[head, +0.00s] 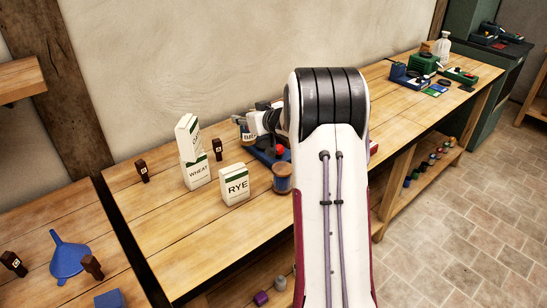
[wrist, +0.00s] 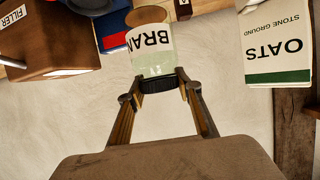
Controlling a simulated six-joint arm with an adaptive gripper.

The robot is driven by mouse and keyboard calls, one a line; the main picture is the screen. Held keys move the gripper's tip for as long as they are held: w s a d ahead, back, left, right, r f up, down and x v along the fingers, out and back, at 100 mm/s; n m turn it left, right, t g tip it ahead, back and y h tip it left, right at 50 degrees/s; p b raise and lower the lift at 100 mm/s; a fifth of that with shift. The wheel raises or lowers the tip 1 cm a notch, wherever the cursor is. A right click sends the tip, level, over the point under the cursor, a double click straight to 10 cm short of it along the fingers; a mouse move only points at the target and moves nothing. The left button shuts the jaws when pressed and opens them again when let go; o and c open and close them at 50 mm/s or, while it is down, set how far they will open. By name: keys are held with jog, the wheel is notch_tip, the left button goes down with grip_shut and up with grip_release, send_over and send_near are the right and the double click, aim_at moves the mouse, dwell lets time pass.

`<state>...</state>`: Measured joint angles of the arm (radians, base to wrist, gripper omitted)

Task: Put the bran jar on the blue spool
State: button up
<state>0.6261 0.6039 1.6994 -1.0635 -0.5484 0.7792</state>
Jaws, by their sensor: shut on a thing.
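My gripper (wrist: 160,82) is shut on the jar; in the head view the gripper (head: 250,120) is partly hidden by my arm. The blue spool (head: 282,180), with a wooden top, stands on the bench right of the RYE box, close to my arm. The jar is apart from the spool, behind it. I cannot tell the jar's exact height above the bench.
A RYE box (head: 235,186) stands just left of the spool. A WHEAT box (head: 197,173) carries an OATS box (head: 187,138), which also shows in the wrist view (wrist: 279,45). A blue object with a red knob (head: 280,150) lies behind the spool. Small dark blocks (head: 217,150) stand nearby.

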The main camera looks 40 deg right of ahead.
jog(key=s+d+r+m+h, duration=0.1)
jog(key=s+d+r, duration=0.4)
jog(key=s+r, duration=0.2)
jog(key=s+a+r, duration=0.1)
jog(key=s+a, duration=0.1)
jog(key=s, duration=0.6)
jog(key=shift+a, duration=0.4)
jog(key=shift+f, duration=0.1)
notch_tip(320, 180, down, 6)
jog(key=shift+f, duration=0.1)
jog(key=shift+f, duration=1.85)
jog(key=shift+f, duration=0.1)
